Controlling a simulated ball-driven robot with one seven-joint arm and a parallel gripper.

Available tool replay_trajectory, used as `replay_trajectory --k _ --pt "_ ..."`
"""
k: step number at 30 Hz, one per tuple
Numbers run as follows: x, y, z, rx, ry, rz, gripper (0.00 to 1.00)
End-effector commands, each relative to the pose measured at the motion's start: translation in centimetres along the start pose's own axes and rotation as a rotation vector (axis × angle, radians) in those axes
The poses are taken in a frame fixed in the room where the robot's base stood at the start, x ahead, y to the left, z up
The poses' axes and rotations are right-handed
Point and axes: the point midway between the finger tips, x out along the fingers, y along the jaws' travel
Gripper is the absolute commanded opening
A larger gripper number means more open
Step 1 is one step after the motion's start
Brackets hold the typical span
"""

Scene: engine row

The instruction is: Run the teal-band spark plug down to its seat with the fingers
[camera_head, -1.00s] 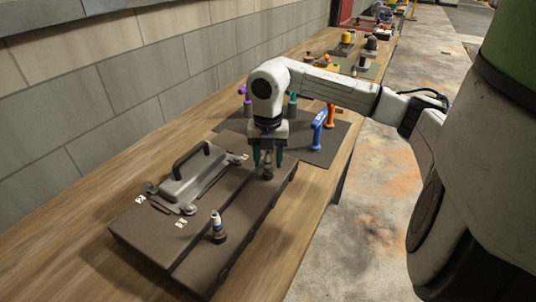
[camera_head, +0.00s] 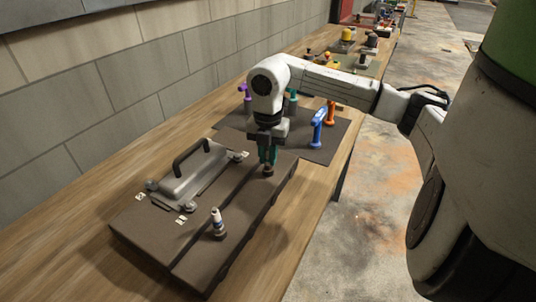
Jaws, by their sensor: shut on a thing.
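My gripper (camera_head: 269,156) points straight down over the far end of the dark engine block cover (camera_head: 235,190). Its teal-looking fingers are together, shut on the spark plug that stands in the dark round well (camera_head: 268,170) there. The fingers hide nearly all of this plug, so its band and how deep it sits cannot be made out. Another spark plug (camera_head: 216,218), white with a blue band, stands upright in the near well, apart from my gripper.
A grey cover with a black handle (camera_head: 190,154) lies left of the wells. Purple (camera_head: 246,91), teal (camera_head: 292,98), blue (camera_head: 317,128) and orange (camera_head: 331,112) tools stand on a dark mat (camera_head: 325,150) behind. Bare wooden bench (camera_head: 75,225) lies to the left.

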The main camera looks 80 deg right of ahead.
Motion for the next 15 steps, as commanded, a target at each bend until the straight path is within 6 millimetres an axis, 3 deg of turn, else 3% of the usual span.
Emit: replay_trajectory --k 15 --pt "0.01 -0.01 -0.02 0.650 0.001 0.000 0.00"
